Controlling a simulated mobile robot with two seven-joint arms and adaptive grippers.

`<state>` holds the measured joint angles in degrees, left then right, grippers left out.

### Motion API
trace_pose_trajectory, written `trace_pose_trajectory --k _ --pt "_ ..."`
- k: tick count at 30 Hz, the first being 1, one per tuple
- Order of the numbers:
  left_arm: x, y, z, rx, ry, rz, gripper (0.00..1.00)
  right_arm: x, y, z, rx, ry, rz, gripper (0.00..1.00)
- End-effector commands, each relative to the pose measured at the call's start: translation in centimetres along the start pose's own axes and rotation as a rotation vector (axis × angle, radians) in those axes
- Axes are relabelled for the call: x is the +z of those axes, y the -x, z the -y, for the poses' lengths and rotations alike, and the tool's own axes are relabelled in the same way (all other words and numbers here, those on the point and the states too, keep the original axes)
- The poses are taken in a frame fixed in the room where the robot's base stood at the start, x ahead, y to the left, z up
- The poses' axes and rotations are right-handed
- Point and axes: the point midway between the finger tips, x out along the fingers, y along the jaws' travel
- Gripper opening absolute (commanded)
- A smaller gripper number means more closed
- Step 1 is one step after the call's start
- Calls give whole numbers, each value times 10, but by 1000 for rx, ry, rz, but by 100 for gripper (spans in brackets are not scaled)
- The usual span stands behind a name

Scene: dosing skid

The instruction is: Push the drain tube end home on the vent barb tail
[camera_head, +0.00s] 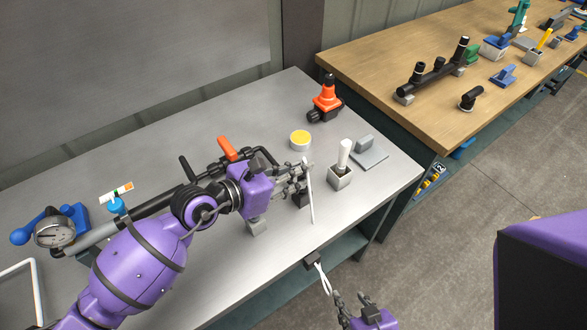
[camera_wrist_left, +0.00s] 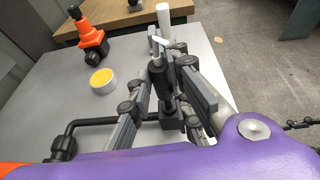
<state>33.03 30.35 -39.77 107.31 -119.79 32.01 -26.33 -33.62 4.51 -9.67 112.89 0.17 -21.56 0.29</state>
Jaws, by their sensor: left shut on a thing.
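My left gripper (camera_head: 303,176) is shut on the thin white drain tube (camera_head: 311,205), which slants down past its fingertips toward the table's front edge. In the left wrist view the fingertips (camera_wrist_left: 168,54) close around the tube (camera_wrist_left: 159,41). A dark upright fitting (camera_wrist_left: 160,84), which looks like the vent barb tail, stands between the fingers on a black block (camera_wrist_left: 172,120). The block also shows below the gripper in the head view (camera_head: 300,201). Whether the tube end touches the barb is hidden.
Black piping with an orange lever (camera_head: 228,149) runs behind my left arm. A yellow-topped tin (camera_head: 300,140), an orange-and-black fitting (camera_head: 326,100), a grey holder with a white handle (camera_head: 341,178) and a grey plate (camera_head: 368,154) stand around.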

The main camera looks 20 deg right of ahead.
Motion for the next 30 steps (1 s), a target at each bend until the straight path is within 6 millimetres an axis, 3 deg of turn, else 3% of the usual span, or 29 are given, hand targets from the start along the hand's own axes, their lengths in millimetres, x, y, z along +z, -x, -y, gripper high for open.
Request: trace_pose_trajectory --k 30 --pt "-1 0 0 0 0 0 0 -5 2 -1 -2 9 -7 40"
